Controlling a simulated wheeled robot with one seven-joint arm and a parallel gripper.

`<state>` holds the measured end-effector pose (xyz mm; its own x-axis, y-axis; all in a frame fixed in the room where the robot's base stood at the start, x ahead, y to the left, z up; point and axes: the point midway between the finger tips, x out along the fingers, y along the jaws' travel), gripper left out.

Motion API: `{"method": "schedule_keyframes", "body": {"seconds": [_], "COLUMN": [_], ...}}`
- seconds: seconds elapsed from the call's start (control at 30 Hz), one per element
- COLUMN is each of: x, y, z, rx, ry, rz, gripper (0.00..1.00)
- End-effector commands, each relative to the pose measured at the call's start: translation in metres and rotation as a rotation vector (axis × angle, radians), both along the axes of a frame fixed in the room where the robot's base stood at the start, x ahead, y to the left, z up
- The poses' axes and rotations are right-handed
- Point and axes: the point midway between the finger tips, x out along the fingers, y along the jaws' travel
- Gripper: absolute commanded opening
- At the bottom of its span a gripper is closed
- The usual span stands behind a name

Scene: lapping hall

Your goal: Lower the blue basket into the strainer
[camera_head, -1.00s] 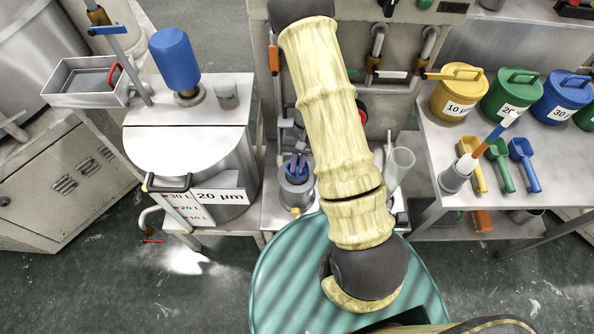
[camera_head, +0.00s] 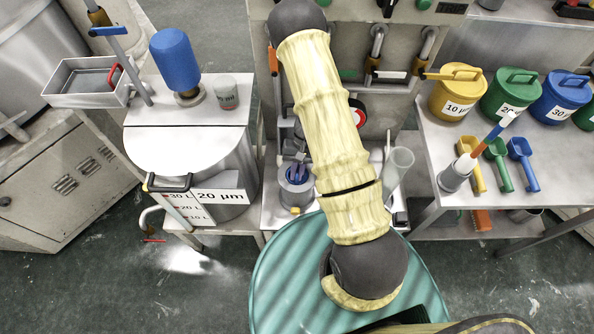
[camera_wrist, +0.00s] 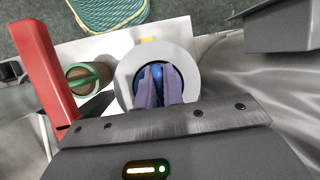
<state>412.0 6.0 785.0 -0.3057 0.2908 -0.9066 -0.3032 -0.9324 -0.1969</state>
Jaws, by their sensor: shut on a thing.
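The strainer is a grey metal cup (camera_head: 295,196) on the bench, left of my arm in the head view. In the wrist view its pale round rim (camera_wrist: 186,52) surrounds a dark opening. My gripper (camera_wrist: 160,76) points down into that opening with its purple-grey fingers close together. It is shut on the blue basket (camera_wrist: 157,71), of which only a little blue shows between and around the fingers. The basket appears to be inside the rim; its lower part and its depth are hidden. In the head view the fingers and basket are small and hard to tell apart.
A brown-filled cup with a green rim (camera_wrist: 84,79) and a red bar (camera_wrist: 45,70) stand left of the strainer in the wrist view. A clear cylinder (camera_head: 399,163) stands right of my arm. A large lidded drum (camera_head: 190,165) is at left.

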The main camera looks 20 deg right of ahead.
Motion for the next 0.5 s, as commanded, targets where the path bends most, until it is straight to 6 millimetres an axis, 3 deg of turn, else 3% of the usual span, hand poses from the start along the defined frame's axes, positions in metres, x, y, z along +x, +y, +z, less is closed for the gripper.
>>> {"method": "schedule_keyframes", "body": {"seconds": [0.17,0.2,0.3,0.5], "x": [-0.0001,-0.0001,-0.0002,-0.0001], "y": [0.0,0.0001,0.0001,0.0], "z": [-0.0042,-0.0027,-0.0026,-0.0025], "rx": [0.0,0.0,0.0,0.0], "ry": [0.0,0.0,0.0,0.0], "rz": [0.0,0.0,0.0,0.0], "gripper": [0.0,0.17,0.31,0.31]}}
